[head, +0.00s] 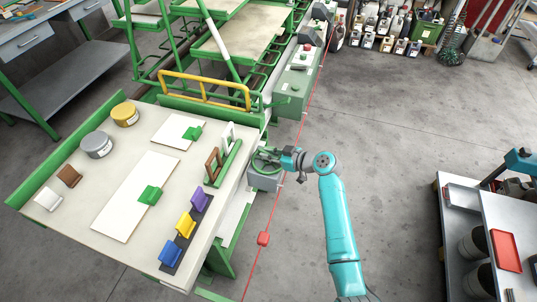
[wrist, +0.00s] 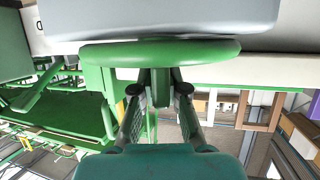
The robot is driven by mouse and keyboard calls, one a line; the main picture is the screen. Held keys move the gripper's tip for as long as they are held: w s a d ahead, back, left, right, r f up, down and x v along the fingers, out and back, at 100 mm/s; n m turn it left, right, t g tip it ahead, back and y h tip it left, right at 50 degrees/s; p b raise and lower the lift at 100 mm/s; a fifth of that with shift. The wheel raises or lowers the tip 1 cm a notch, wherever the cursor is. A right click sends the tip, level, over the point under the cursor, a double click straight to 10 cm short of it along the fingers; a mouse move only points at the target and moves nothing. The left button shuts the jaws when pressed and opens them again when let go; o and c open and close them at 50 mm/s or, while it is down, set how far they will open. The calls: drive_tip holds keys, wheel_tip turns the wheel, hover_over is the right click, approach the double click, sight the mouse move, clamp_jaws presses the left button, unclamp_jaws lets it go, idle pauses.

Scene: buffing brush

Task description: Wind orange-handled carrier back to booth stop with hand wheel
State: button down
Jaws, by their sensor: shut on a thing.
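The green hand wheel (head: 264,161) sits on a grey box at the right edge of the bench. My gripper (head: 283,158) reaches it from the right. A yellow-orange rail (head: 205,88) stands across the green frame behind the bench, perhaps the carrier's handle. The booth stop cannot be made out.
The bench (head: 100,228) holds white panels, tins and coloured blocks. A metal cart (head: 462,235) is at right; the floor between is clear.

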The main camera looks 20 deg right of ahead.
drive_tip(key=n+g+y, duration=0.2)
drive_tip(key=n+g, duration=0.1)
drive_tip(key=shift+n+y, duration=0.4)
drive_tip(key=n+g+y, duration=0.1)
drive_tip(key=n+g, duration=0.2)
drive_tip(key=g, duration=0.1)
drive_tip(key=shift+n+y, duration=0.3)
drive_tip(key=shift+s+f+n+g, duration=0.1)
drive_tip(key=shift+f+n+g, duration=0.05)
drive_tip(key=shift+n+g, duration=2)
drive_tip(key=shift+f+n+g, duration=0.15)
drive_tip(key=shift+n+g, duration=0.4)
drive_tip(key=shift+g, duration=0.6)
drive_tip(key=c, duration=1.2)
unclamp_jaws()
drive_tip(key=shift+m+t, duration=0.6)
drive_tip(key=shift+t, duration=0.1)
